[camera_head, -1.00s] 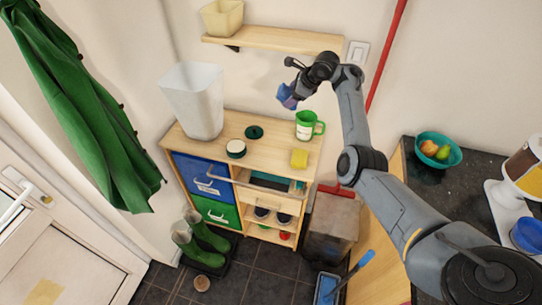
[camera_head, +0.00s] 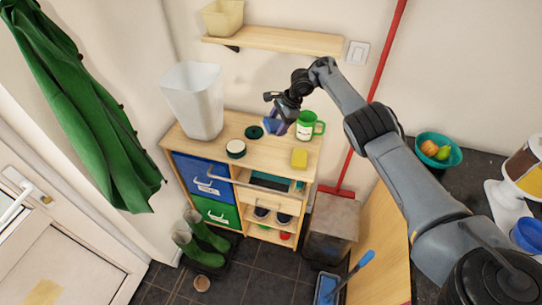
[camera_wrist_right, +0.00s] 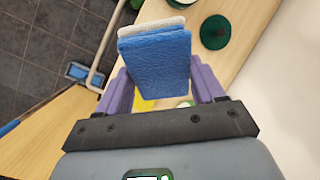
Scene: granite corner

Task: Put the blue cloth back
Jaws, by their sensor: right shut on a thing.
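The blue cloth (camera_wrist_right: 155,62) looks like a folded pad with a pale layer at its far edge in the right wrist view. My right gripper (camera_head: 279,121) is shut on it, with a purple finger on each side of it in the wrist view (camera_wrist_right: 155,85). In the head view the blue cloth (camera_head: 271,126) shows small at the fingertips, over the top of the wooden cabinet (camera_head: 222,148). I cannot tell whether it touches the top. My left gripper is in neither view.
A wall shelf (camera_head: 275,40) is above.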

